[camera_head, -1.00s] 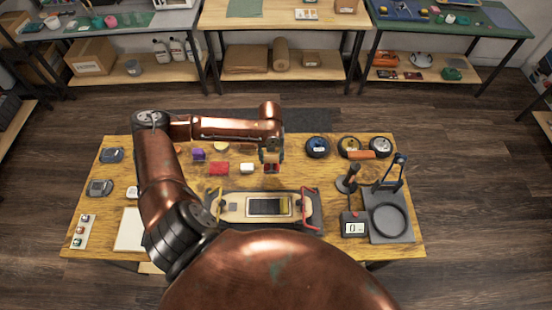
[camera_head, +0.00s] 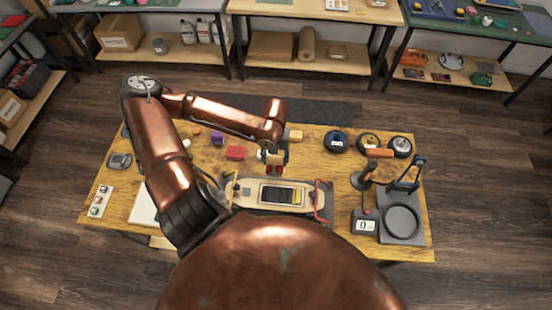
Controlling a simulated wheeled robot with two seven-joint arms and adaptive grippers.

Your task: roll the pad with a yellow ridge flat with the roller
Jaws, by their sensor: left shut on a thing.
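My left gripper (camera_head: 275,163) is above the table behind the skateboard deck. It is shut on a small red and dark thing (camera_head: 276,170), mostly hidden by the fingers; I cannot tell whether this is the roller. The pale deck (camera_head: 247,192) lies in a dark holder with a red clamp bar (camera_head: 325,202) at its right. A dark rectangular pad (camera_head: 282,195) with light lines lies on the middle of the deck. My right gripper is not in view.
Black round items (camera_head: 336,142), an orange-handled tool (camera_head: 380,153) and a display box (camera_head: 365,222) are at right. My arm covers part of the table's left.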

